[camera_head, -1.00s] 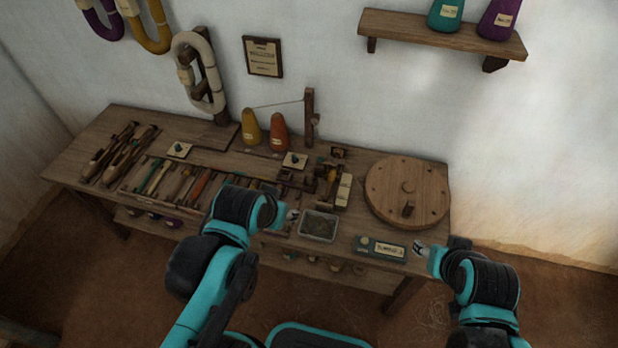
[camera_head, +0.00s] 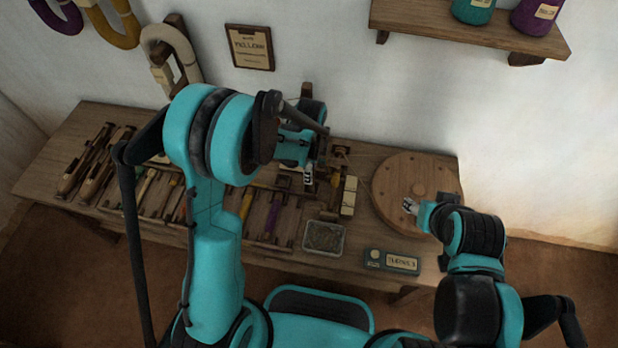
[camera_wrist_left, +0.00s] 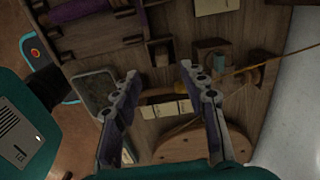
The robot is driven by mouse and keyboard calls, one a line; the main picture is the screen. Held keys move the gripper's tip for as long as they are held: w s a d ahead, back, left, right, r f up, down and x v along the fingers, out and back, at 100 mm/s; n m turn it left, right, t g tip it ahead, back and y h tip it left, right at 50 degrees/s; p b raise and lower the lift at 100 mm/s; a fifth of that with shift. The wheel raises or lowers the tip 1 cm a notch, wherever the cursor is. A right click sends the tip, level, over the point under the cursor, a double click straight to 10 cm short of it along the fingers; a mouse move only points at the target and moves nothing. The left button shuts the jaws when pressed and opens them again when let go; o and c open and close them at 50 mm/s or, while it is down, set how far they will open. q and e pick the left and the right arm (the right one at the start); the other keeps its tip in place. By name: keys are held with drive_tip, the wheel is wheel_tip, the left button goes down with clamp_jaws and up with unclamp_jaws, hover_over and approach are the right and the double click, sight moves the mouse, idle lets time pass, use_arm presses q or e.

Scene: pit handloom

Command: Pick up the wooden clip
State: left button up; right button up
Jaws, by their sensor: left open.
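Small brown wooden pieces lie near the middle of the bench; one (camera_wrist_left: 160,52) is just beyond my left fingertips in the left wrist view. Another wooden piece (camera_wrist_left: 262,66) is farther right, by a yellow thread. I cannot tell which of them is the wooden clip. My left gripper (camera_wrist_left: 159,72) is open, with nothing between its fingers, and hangs above the bench. In the head view the left gripper (camera_head: 308,174) is partly covered by my left arm. My right gripper (camera_head: 410,205) is over the round wooden disc (camera_head: 395,170); its jaws are too small to read.
A metal tray (camera_head: 324,237) of dark contents sits at the bench's front edge, beside a labelled green box (camera_head: 392,261). Pale cards (camera_head: 349,196) lie between tray and disc. Several tools and shuttles (camera_head: 95,165) fill the left side. A shelf (camera_head: 470,30) hangs above.

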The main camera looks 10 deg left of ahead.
sight(311, 186)
use_arm(q)
wheel_tip(311, 186, down, 3)
drive_tip(key=shift+r+b, duration=0.1)
drive_tip(key=shift+b, duration=0.55)
drive_tip(key=f+b, duration=0.1)
drive_tip(key=f, duration=0.1)
drive_tip(key=f+b, duration=0.1)
drive_tip(key=f, duration=0.2)
drive_tip(key=shift+w+d+b, duration=0.2)
drive_tip(key=shift+b, duration=0.2)
drive_tip(key=c, duration=1)
